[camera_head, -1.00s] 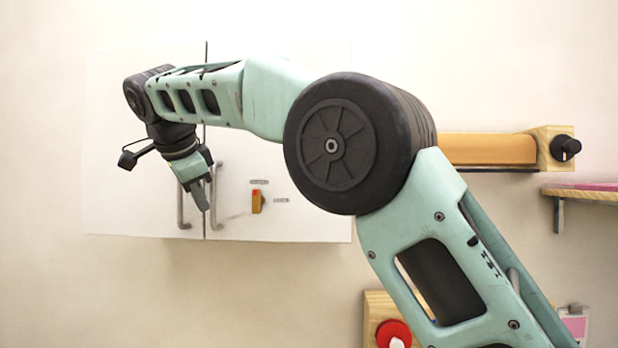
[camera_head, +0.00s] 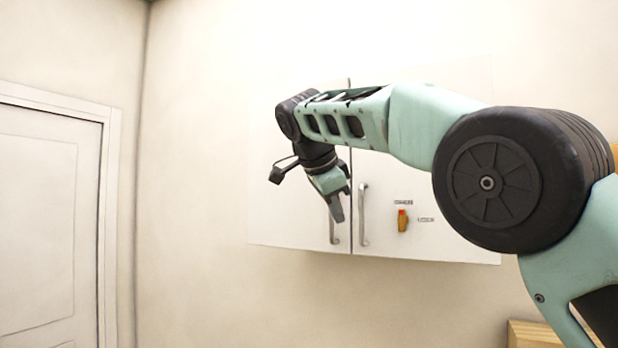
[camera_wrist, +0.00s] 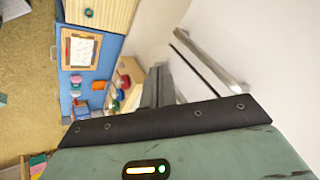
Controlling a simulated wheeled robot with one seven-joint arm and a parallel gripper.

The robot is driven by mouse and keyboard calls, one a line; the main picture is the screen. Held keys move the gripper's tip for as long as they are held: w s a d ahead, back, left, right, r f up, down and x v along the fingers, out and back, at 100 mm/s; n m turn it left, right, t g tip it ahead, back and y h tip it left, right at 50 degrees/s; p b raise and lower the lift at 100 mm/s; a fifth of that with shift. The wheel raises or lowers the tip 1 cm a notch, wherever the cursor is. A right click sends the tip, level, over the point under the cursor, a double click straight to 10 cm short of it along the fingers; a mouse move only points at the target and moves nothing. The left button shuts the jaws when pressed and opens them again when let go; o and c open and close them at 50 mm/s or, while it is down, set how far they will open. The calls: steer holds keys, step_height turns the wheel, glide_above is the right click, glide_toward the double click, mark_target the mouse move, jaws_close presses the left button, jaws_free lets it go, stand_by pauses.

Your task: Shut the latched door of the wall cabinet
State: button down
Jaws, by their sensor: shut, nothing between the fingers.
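The white wall cabinet (camera_head: 450,235) hangs on the wall and has two doors. Both look about flush, with a thin dark seam between them. The left door handle (camera_head: 333,233) is partly behind my gripper. The right door handle (camera_head: 363,214) is in clear view. An orange latch lever (camera_head: 403,222) with a red tip stands upright on the right door, with small labels above and beside it. My gripper (camera_head: 338,218) is shut and empty, pointing down in front of the seam. In the wrist view my gripper (camera_wrist: 160,88) lies left of a metal handle (camera_wrist: 213,62). Contact cannot be told.
A white room door (camera_head: 50,225) is at the far left. Bare wall lies between it and the cabinet. The wrist view shows a blue board (camera_wrist: 85,75) with a framed picture and several coloured items below. My arm hides the cabinet's upper middle.

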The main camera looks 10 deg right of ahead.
steer(key=a+r+p, duration=0.4)
steer(key=a+r, duration=0.1)
steer(key=r, duration=0.1)
steer(key=shift+s+r, duration=0.2)
steer(key=shift+r, duration=0.05)
steer(key=s+a+f+n+g+y+b, duration=0.1)
steer(key=s+f+n+y+b, duration=0.2)
steer(key=f, duration=0.5)
steer(key=s+a+f+n+g+b, duration=0.1)
steer(key=s+f+n+b, duration=0.25)
steer(key=f+n, duration=0.4)
steer(key=s+a+f+n+g+y+b, duration=0.1)
steer(key=s+f+n+y+b, duration=0.15)
steer(key=f, duration=0.75)
steer(key=s+d+f+n+g+b, duration=0.1)
steer(key=s+f+n, duration=0.3)
steer(key=s+f, duration=0.4)
steer(key=s+d+f+n+b, duration=0.2)
steer(key=s+f+n+b, duration=0.2)
steer(key=s+f, duration=0.5)
steer(key=s+d+f+n+g+b, duration=0.1)
steer(key=s+f+n, duration=0.3)
steer(key=s+f, duration=0.5)
steer(key=s+d+b, duration=0.1)
steer(key=s, duration=0.3)
steer(key=shift+s+d+f+g, duration=0.2)
steer(key=shift+s+d+g, duration=0.1)
steer(key=shift+d, duration=0.05)
